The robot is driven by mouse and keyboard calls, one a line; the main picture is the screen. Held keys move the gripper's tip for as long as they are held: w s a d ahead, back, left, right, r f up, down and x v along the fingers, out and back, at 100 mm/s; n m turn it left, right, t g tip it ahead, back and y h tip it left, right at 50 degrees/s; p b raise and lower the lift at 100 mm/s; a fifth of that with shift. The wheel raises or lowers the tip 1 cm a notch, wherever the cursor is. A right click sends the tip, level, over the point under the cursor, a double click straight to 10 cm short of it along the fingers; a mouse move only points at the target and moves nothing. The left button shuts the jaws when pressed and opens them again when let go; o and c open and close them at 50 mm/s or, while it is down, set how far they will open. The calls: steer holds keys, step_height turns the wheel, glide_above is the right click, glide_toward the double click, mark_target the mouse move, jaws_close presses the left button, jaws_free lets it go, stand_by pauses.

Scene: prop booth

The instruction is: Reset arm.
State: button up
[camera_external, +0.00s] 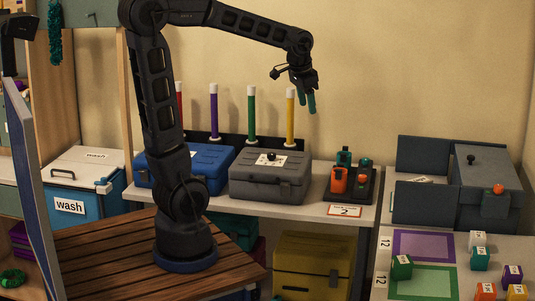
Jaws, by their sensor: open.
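My gripper (308,103) hangs in the air at the end of my raised arm, pointing down, with two green fingertips. It is open and nothing shows between the fingers. It appears in front of the back wall, to the right of the yellow-shafted candle-like stick (291,112) in the picture. My arm rises from a round base on a slatted wooden surface (105,250), bends at the top left and reaches to the right.
Below are a blue case (205,165), a grey case (268,180) and a dark stand with orange and green items (350,180) on a shelf. An open grey box (420,205) and small lettered cubes (401,267) lie right. A blue-edged panel (30,180) stands left.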

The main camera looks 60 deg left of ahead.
steer(key=s+d+f+n+t, duration=0.1)
steer(key=s, duration=0.9)
steer(key=s+f+n, duration=0.1)
steer(key=s, duration=0.9)
steer(key=shift+s+d+f+t+h, duration=0.25)
steer(key=shift+s+d+t+h, duration=0.05)
steer(key=shift+s+d+t, duration=0.1)
